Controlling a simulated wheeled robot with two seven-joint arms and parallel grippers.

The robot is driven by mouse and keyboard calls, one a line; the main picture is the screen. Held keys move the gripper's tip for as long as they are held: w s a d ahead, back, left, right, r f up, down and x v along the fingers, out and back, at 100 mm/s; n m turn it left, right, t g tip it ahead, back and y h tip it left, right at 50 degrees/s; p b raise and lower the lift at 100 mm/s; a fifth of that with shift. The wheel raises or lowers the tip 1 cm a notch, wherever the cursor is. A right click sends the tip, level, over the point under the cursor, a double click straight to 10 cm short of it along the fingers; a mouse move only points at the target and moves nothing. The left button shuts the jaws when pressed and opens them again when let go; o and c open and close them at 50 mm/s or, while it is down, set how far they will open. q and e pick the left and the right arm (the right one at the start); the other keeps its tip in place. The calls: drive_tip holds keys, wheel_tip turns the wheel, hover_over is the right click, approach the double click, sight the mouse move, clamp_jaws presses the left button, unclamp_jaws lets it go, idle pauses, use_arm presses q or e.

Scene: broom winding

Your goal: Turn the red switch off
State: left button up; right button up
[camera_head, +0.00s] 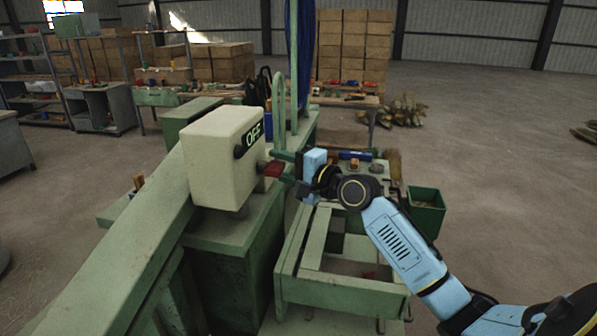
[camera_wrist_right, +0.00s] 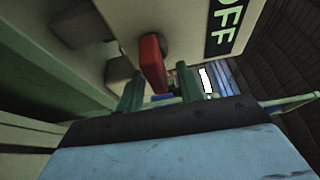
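The red switch (camera_head: 271,169) sticks out from the right-hand face of a cream box (camera_head: 215,160) that carries a black "OFF" label (camera_head: 253,138). In the right wrist view the red switch (camera_wrist_right: 152,62) is a long red handle on a dark round base, with the label (camera_wrist_right: 226,27) to its right. My right gripper (camera_head: 283,167) is at the switch. Its two green fingers (camera_wrist_right: 160,75) stand apart, one on each side of the handle's outer end, with gaps visible. Contact is not clear. My left gripper is not in view.
The box sits on a green machine frame (camera_head: 140,250) with a sloping beam. A green upright loop (camera_head: 279,95) stands just behind the gripper. A green bench (camera_head: 340,285) lies below my right arm, and a green bin (camera_head: 427,212) stands right of it. Open floor lies to the right.

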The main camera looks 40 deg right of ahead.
drive_tip(key=b+v, duration=0.3)
drive_tip(key=v, duration=1)
